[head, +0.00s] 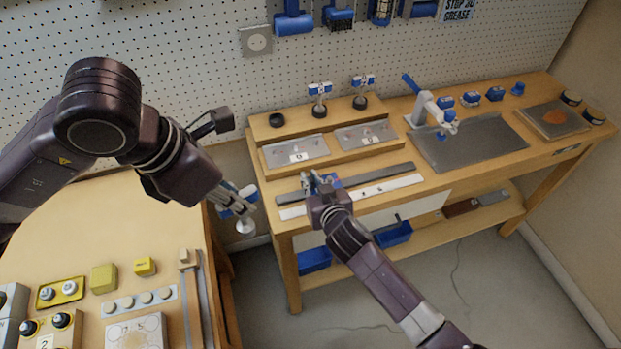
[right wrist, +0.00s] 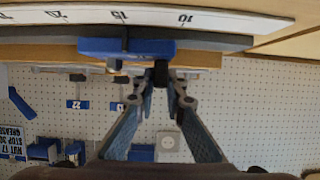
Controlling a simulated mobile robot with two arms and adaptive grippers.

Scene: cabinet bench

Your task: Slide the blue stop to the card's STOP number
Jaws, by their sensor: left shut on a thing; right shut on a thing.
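The blue stop (right wrist: 126,49) sits on the dark rail beside the white scale strip (right wrist: 215,20). In the right wrist view, a dark line on it lies near the 15 mark. My right gripper (right wrist: 160,75) is shut on the stop's dark knob; in the head view this gripper (head: 320,185) is at the rail, partly hiding the stop. The card (head: 457,10) on the pegboard is cut off at the top and seems to read STOP 30. My left gripper (head: 238,205) is shut on a small pale round thing (head: 245,226) in the gap between the benches.
Behind the rail (head: 385,174), two grey plates (head: 295,150) and two blue-topped posts stand on a raised step. A grey mat (head: 480,140) with a blue-and-white device lies right. Blue bins (head: 314,260) sit below. A left bench (head: 120,220) holds yellow blocks and panels.

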